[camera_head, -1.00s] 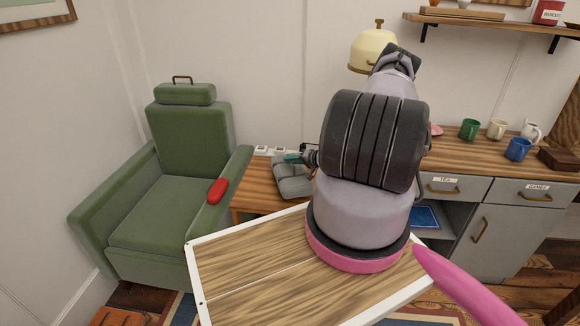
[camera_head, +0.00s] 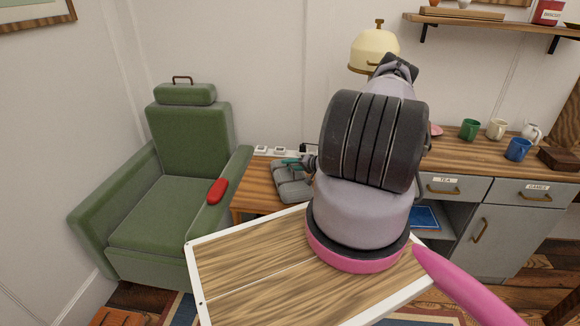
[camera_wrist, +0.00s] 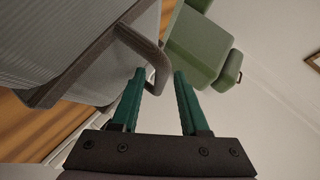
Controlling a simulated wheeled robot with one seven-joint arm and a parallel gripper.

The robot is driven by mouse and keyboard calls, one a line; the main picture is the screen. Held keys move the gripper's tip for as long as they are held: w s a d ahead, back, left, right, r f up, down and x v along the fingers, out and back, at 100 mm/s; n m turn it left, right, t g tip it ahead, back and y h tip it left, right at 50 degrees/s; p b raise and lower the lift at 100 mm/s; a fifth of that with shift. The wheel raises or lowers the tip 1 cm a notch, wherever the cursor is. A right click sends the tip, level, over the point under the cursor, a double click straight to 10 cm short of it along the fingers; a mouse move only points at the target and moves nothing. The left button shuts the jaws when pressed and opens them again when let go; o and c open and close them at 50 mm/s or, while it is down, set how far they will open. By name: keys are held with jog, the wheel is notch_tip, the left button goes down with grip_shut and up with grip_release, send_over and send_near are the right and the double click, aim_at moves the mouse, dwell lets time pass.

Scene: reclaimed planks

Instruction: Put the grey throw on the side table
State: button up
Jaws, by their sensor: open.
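The grey throw (camera_head: 291,188) is a folded bundle on the wooden side table (camera_head: 252,195), between the green armchair and the counter. My gripper (camera_head: 289,161) is at the throw's upper edge, partly hidden behind my arm. In the wrist view, the teal fingers (camera_wrist: 160,74) are apart. The ribbed grey throw (camera_wrist: 45,40) fills the upper left, and its darker loop-like edge reaches the fingertips. I cannot tell if the fingers touch it. The side table's wood also shows in the wrist view (camera_wrist: 32,130).
The green armchair (camera_head: 182,220) stands left of the table, with a red object (camera_head: 217,190) on its armrest. The counter with several mugs (camera_head: 469,129) is at right. A cream lamp (camera_head: 374,48) rises behind my arm. Sockets (camera_head: 280,150) are on the wall.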

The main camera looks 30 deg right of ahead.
jog(key=v, duration=1.2)
jog(key=shift+d+r, duration=0.1)
jog(key=a+r+n+g+y, duration=0.15)
jog(key=a+r, duration=0.35)
jog(key=r, duration=0.6)
jog(key=s+a+r+n+g, duration=0.1)
jog(key=a+r+n+g, duration=0.15)
jog(key=a+r, duration=0.65)
jog(key=a+r+n+g, duration=0.1)
jog(key=a+r+g, duration=0.15)
jog(key=r, duration=1.15)
jog(key=s+a+r+g+h, duration=0.1)
jog(key=s+a+r, duration=0.35)
jog(key=r, duration=0.25)
jog(key=s+a+r+h, duration=0.2)
jog(key=s+a+r, duration=0.1)
jog(key=s+r, duration=0.35)
jog(key=s+a+r+m+t+h, duration=0.1)
jog(key=s+r, duration=0.3)
jog(key=s, duration=0.3)
jog(key=s+r+t+h, duration=0.1)
jog(key=s+r+t, duration=0.1)
jog(key=s+r, duration=0.2)
jog(key=s, duration=0.3)
jog(key=shift+s+a+m+h, duration=0.2)
jog(key=shift+a+m+h, duration=0.15)
jog(key=shift+a+m, duration=0.05)
jog(key=shift+r, duration=0.1)
